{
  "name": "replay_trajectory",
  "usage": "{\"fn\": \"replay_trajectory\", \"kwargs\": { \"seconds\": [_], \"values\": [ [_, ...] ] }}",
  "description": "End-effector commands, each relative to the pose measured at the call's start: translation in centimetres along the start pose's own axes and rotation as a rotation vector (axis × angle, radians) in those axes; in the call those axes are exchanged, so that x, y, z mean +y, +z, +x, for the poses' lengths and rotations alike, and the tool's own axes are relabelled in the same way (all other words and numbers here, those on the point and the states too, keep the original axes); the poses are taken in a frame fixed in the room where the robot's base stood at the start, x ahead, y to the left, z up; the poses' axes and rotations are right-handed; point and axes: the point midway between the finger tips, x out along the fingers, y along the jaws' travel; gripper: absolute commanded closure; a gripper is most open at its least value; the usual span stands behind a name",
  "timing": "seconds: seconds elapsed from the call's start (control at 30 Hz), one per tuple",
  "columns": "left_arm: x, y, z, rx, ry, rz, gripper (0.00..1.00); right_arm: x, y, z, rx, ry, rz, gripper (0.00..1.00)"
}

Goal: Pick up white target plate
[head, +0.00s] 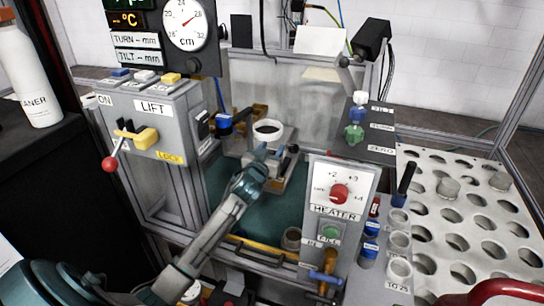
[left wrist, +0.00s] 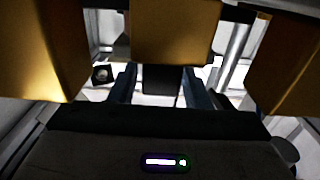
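My left gripper (head: 268,153) reaches into the middle of the rig, just in front of a white-rimmed round cup (head: 268,130). In the left wrist view its two dark fingers (left wrist: 160,88) stand apart, with a dark block (left wrist: 160,78) visible beyond the gap. I see nothing clearly held. A white flat sheet (head: 319,40) stands at the back of the rig, well beyond the gripper. I cannot tell whether it is the white target plate, and no other plate shows clearly. My right gripper is out of view.
The grey lift box (head: 150,120) with a red-knobbed lever stands left. The heater panel (head: 340,205) stands close on the right of my left arm. A perforated white rack (head: 470,215) fills the right. Large yellow blocks (left wrist: 175,30) crowd the top of the left wrist view.

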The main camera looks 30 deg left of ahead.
Motion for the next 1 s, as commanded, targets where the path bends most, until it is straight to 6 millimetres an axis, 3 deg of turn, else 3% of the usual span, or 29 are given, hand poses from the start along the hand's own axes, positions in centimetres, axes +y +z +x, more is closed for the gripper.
{"fn": "replay_trajectory", "kwargs": {
  "seconds": [0.03, 0.17, 0.2, 0.57, 0.83, 1.0],
  "values": [
    [0.0, 0.0, 0.0, 0.0, 0.0, 0.0, 0.67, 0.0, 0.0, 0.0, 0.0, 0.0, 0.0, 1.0],
    [0.0, 0.0, 0.0, 0.0, 0.0, 0.0, 0.93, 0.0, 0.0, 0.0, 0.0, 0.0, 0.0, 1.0],
    [0.0, 0.0, 0.0, 0.0, 0.0, 0.0, 0.95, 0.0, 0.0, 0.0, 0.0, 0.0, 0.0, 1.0],
    [0.0, -0.6, 0.0, 0.003, 0.0, 0.0, 0.95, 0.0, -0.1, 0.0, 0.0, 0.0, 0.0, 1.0],
    [0.0, -3.8, 0.0, 0.005, 0.0, 0.001, 0.95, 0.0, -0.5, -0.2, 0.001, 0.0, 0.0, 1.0],
    [1.5, -3.6, -3.5, 0.0, 0.002, -0.001, 0.95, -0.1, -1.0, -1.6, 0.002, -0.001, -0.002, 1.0]
  ]
}}
